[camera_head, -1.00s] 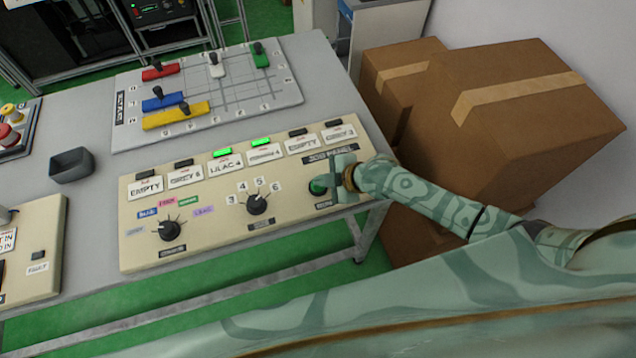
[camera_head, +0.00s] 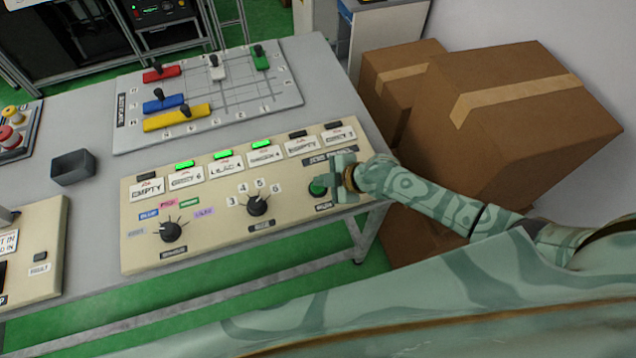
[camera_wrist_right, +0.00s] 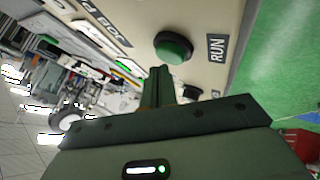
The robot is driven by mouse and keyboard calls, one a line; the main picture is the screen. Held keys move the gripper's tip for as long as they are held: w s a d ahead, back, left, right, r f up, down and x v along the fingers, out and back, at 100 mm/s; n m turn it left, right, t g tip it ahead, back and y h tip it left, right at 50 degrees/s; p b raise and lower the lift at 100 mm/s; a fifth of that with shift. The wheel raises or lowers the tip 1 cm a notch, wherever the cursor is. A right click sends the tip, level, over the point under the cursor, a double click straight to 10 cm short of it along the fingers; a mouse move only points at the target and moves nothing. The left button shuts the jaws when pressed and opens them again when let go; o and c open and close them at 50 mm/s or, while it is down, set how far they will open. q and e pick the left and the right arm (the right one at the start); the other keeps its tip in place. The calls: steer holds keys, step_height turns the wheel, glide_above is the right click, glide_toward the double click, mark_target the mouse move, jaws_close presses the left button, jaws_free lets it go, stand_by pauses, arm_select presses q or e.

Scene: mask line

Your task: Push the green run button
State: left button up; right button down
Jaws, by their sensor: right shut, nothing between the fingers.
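The green run button (camera_head: 318,187) is a round cap at the right end of the beige control panel (camera_head: 290,215). It also shows in the right wrist view (camera_wrist_right: 173,47), beside a "RUN" label (camera_wrist_right: 217,48). My right gripper (camera_head: 335,183) is at the button's right side, shut and empty. In the wrist view its closed fingers (camera_wrist_right: 160,75) end just below the button's edge; I cannot tell whether they touch it. My left gripper is not in view.
The panel has two black knobs (camera_head: 171,231) (camera_head: 257,205) and a row of labelled plates with indicator lamps, three lit green (camera_head: 185,164). Behind it lies a grid board (camera_head: 225,95) with coloured sliders.

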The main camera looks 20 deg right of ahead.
mark_target(322, 188)
steer(key=shift+r, duration=0.3)
step_height(322, 188, up, 5)
steer(key=p, duration=0.4)
steer(key=shift+p, duration=0.3)
stand_by(0.6)
